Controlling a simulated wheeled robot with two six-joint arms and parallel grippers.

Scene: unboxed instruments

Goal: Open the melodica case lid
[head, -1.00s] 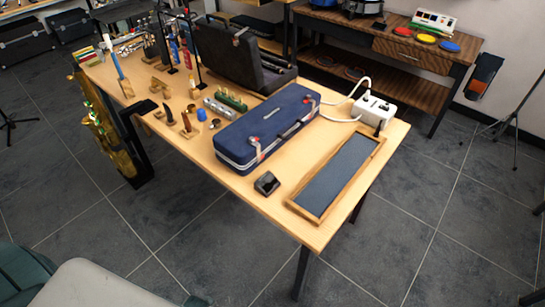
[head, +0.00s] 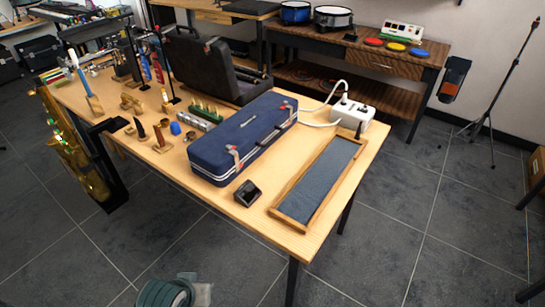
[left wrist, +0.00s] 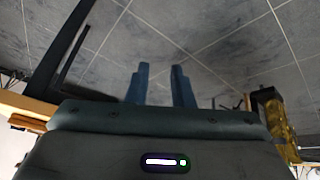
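The melodica case, a long navy blue case (head: 245,135), lies on the wooden table with its lid closed. Two latches show on its front side, one near each end, with reddish parts. I cannot tell whether they are fastened. My left gripper (left wrist: 160,86) shows in the left wrist view, its two bluish fingers apart with nothing between them and the tiled floor beyond. It is away from the case, which is not in that view. My right gripper is in neither view.
A small black box (head: 247,192) sits close in front of the case. A wooden tray with a dark inlay (head: 318,182) lies to its right. A white power strip (head: 352,113) with cables is behind. An open black case (head: 212,65) and small instrument parts crowd the left.

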